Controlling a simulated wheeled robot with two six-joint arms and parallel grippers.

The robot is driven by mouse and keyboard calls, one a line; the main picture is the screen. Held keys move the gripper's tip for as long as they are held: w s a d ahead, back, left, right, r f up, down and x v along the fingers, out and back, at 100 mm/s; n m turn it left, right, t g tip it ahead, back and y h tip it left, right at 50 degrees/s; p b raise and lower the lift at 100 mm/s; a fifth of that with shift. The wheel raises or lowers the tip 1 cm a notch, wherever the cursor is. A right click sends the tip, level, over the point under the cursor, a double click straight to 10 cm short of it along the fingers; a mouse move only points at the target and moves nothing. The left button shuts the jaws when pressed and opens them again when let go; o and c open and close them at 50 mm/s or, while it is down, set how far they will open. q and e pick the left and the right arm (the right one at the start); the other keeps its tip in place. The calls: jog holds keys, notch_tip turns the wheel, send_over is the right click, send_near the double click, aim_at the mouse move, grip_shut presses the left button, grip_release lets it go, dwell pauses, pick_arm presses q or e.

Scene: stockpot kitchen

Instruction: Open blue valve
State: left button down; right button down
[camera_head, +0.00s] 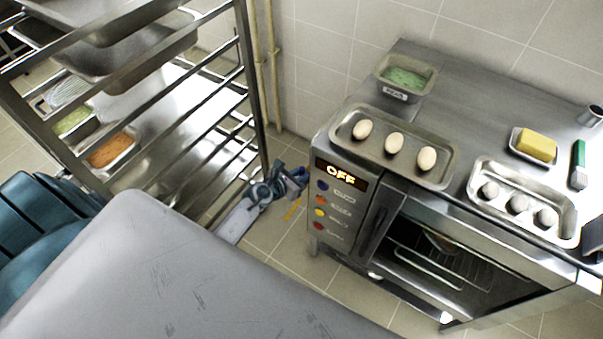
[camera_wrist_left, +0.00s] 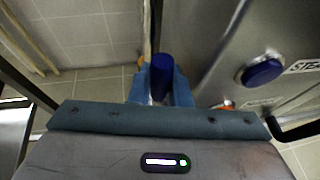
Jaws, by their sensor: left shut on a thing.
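My left gripper (camera_head: 294,180) is low beside the left side of the oven, near the floor and the wall pipes. In the left wrist view its light-blue fingers (camera_wrist_left: 161,88) are shut on a dark blue rounded handle (camera_wrist_left: 162,68), which appears to be the blue valve. The handle stands up between the fingertips; its lower part is hidden by them. In the head view the gripper covers most of the valve, so how far it is turned cannot be told. My right gripper is not in view.
The oven (camera_head: 340,215) stands close right of the gripper, its display (camera_head: 340,173) reading OFF. A blue knob (camera_wrist_left: 262,71) sits on its panel. Trays of eggs (camera_head: 394,143) stand on top. A metal rack (camera_head: 250,90) is at left; pipes (camera_head: 273,50) run down the wall.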

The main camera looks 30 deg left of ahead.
pick_arm(q)
jog(key=c, duration=1.4)
grip_release()
jog(key=shift+f, duration=0.1)
jog(key=shift+o, duration=0.2)
